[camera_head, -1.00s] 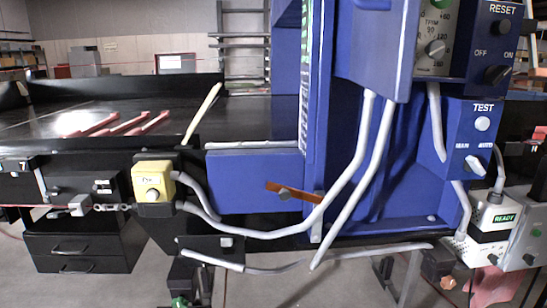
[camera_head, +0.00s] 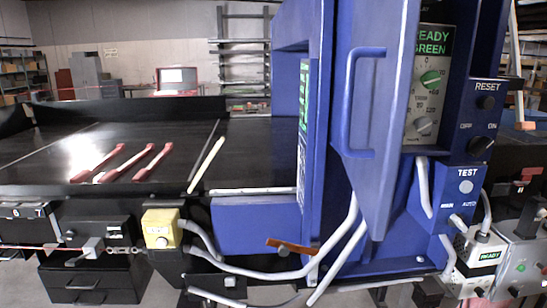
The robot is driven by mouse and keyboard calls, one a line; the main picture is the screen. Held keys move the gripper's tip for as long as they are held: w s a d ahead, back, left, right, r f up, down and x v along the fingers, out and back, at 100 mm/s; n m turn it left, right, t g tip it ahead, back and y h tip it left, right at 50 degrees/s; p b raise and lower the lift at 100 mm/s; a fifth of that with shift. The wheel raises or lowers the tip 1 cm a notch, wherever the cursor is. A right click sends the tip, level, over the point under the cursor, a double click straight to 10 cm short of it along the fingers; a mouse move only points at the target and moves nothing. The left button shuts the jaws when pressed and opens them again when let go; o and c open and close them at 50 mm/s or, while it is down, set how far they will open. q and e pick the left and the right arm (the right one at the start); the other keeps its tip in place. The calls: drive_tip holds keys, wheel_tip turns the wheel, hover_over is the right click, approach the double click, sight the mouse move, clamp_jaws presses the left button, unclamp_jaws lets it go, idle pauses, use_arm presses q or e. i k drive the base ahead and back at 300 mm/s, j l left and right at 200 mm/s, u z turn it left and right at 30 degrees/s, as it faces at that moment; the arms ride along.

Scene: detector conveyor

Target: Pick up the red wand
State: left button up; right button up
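Three wands lie side by side on the dark conveyor top at the left, all slanting away from me. The left wand (camera_head: 97,163) is red with a thicker near end. The right wand (camera_head: 151,162) is red. They lie apart from each other, flat on the conveyor (camera_head: 50,180). Neither of my grippers shows in this view.
A blue detector housing (camera_head: 370,120) with knobs and grey cables fills the right side. A cream bar (camera_head: 206,165) lies slanted near the conveyor's right part. A yellow button box (camera_head: 161,229) is on the front side. The conveyor around the wands is clear.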

sight(112, 174)
drive_tip(key=z, duration=0.6)
drive_tip(key=u, duration=1.55)
